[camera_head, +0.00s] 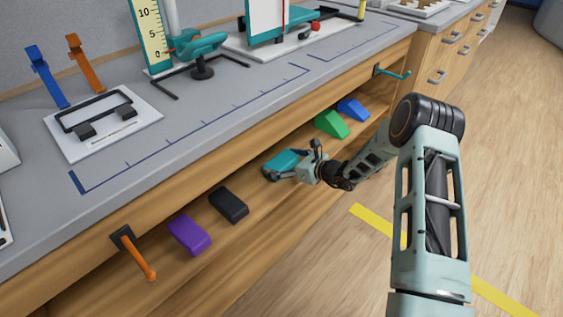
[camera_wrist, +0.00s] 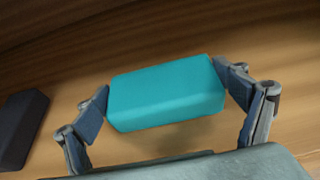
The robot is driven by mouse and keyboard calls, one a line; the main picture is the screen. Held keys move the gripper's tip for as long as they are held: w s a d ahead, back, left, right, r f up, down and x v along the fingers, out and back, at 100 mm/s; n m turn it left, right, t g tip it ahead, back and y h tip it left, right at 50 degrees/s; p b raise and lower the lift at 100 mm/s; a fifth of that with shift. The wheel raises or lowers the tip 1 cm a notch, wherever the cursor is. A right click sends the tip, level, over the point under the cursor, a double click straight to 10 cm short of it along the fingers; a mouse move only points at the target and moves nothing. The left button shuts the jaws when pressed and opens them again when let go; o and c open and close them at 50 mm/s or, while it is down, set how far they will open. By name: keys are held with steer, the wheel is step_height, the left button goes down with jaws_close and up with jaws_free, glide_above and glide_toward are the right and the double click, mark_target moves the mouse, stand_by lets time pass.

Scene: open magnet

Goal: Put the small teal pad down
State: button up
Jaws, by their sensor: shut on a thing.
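The small teal pad (camera_head: 282,163) is a rounded block at the open shelf below the counter. In the wrist view the teal pad (camera_wrist: 166,94) lies between both fingers, which press on its two short ends. My gripper (camera_head: 292,166) reaches in from the right and is shut on the pad; it also shows in the wrist view (camera_wrist: 166,98). A soft shadow shows on the wood below the pad. I cannot tell whether the pad touches the shelf or is slightly above it.
The shelf (camera_head: 262,195) also holds a black pad (camera_head: 229,204), a purple pad (camera_head: 189,235), a green pad (camera_head: 331,124) and a blue pad (camera_head: 353,109). An orange handle (camera_head: 135,256) and a teal handle (camera_head: 394,74) stick out at the counter's front.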

steer(key=shift+f, duration=0.25)
steer(key=o, duration=0.9)
steer(key=shift+r, duration=0.15)
steer(key=shift+c, duration=0.2)
steer(key=shift+r, duration=0.25)
steer(key=p+v, duration=0.3)
steer(key=v, duration=0.9)
